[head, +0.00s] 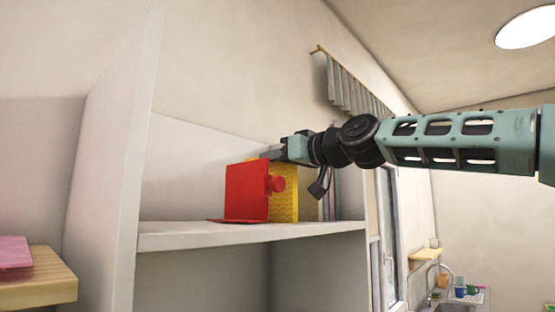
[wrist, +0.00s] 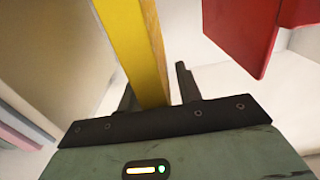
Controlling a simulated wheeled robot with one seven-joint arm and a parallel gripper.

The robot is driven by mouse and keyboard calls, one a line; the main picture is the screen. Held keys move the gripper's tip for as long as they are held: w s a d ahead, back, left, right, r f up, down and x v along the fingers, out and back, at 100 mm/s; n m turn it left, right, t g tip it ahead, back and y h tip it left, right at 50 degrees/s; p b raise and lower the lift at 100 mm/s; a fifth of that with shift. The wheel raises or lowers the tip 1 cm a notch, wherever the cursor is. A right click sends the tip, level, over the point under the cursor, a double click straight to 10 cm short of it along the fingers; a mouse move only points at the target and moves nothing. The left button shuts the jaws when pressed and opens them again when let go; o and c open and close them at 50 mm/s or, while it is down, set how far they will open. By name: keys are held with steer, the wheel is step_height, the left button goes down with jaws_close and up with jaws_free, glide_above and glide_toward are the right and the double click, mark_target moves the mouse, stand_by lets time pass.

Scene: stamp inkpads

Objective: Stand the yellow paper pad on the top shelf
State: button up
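The yellow paper pad (head: 287,200) stands upright on the top shelf (head: 190,238) in the head view, partly hidden behind the red piece in front of it. In the wrist view the pad (wrist: 143,45) runs between the two fingers of my gripper (wrist: 157,95). A gap shows between the pad and the right finger; the left finger is close to the pad's other side. My gripper (head: 277,153) is at the pad's top edge in the head view, with its fingers apart.
A red bookend-like piece with a knob (head: 247,190) stands in front of the pad; it also shows in the wrist view (wrist: 245,30). A white side panel (head: 115,160) bounds the shelf at left. The shelf is clear left of the red piece. Upright items stand right of the pad.

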steer(key=shift+r, duration=0.1)
steer(key=b+v, duration=0.9)
steer(key=v, duration=0.3)
steer(key=shift+b, duration=0.3)
steer(key=shift+s, duration=0.1)
